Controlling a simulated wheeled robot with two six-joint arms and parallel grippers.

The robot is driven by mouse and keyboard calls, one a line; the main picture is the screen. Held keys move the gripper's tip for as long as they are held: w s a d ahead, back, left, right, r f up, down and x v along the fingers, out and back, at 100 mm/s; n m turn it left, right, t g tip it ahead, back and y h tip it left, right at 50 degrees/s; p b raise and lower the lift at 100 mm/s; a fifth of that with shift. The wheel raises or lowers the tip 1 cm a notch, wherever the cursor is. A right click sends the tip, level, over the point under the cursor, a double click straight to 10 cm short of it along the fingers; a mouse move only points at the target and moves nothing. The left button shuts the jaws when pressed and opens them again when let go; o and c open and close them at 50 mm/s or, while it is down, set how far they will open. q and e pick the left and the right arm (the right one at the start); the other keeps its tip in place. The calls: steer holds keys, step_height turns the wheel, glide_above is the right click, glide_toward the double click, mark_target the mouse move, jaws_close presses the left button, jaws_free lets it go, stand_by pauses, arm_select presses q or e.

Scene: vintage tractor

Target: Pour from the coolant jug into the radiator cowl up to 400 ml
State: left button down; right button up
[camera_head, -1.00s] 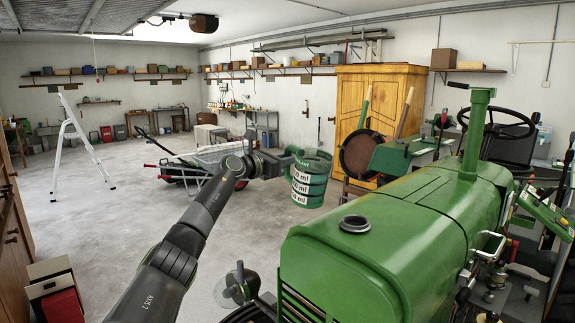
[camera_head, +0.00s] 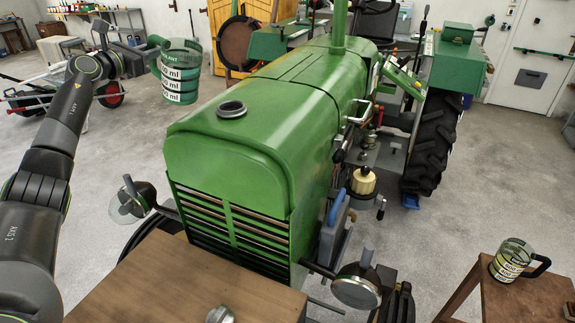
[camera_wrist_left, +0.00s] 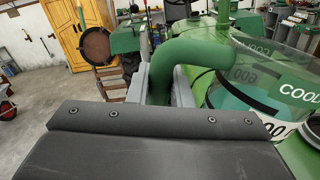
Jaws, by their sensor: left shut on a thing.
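The coolant jug (camera_head: 181,72) is a clear beaker with green bands and ml marks, held upright in the air left of the tractor's hood. My left gripper (camera_head: 150,50) is shut on its green handle, which also shows in the left wrist view (camera_wrist_left: 178,58). The jug's lettered wall (camera_wrist_left: 285,85) is at the right there; how full it is I cannot tell. The radiator cowl (camera_head: 225,160) is the green front of the hood, with a dark-rimmed round opening (camera_head: 231,109) on top. The jug is apart from this opening, to its upper left. My right gripper is not in view.
A second clear jug (camera_head: 511,261) with a dark handle stands on a wooden stool (camera_head: 530,298) at the lower right. A wooden tabletop (camera_head: 175,285) is in front of the tractor. Headlamps (camera_head: 357,288) stick out by the grille. Open floor (camera_head: 120,150) lies left.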

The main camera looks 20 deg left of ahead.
arm_select(q)
steer(key=shift+s+d+r+m, duration=0.1)
steer(key=shift+d+r+m, duration=0.5)
steer(key=shift+m, duration=0.1)
steer(key=shift+f, duration=0.1)
